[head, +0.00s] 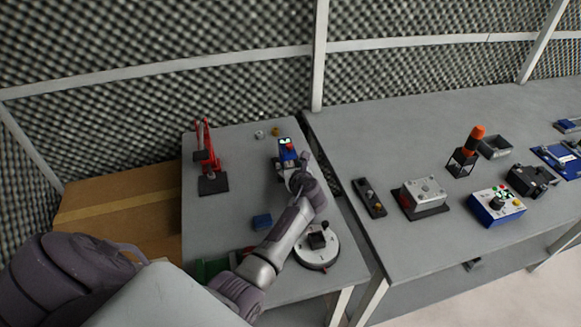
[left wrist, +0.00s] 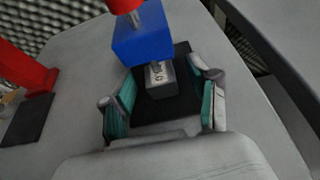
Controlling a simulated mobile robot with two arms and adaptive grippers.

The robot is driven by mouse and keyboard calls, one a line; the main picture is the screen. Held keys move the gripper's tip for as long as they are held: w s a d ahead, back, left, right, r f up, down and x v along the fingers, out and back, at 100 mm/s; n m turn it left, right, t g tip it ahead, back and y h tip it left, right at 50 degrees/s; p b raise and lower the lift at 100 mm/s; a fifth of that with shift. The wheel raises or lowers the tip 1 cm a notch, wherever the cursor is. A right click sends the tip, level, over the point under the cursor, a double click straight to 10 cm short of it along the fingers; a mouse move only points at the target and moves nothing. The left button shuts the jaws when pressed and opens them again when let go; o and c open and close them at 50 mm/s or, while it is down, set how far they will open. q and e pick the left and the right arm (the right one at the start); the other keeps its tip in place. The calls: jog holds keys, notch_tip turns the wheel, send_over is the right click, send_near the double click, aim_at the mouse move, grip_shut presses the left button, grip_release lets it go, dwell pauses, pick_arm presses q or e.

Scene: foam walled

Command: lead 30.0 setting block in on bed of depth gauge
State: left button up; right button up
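The depth gauge (head: 287,149) stands near the back of the smaller grey table, with a blue body and a red top. In the left wrist view its blue head (left wrist: 143,37) hangs over a black base (left wrist: 165,112). A small grey setting block (left wrist: 160,79) with a dark marking sits on that base, just under the front of the blue head. My left gripper (left wrist: 166,107) is open, its teal-padded fingers on either side of the block with a gap on both sides. In the head view the left gripper (head: 292,178) is at the gauge's near side. My right gripper is out of view.
A red press-like stand (head: 208,165) is left of the gauge. A blue block (head: 262,222) and a round white device (head: 317,248) lie nearer. Two small pieces (head: 276,132) sit behind. The right-hand table (head: 400,140) holds several devices.

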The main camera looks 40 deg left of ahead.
pick_arm(q)
jog(key=v, duration=1.2)
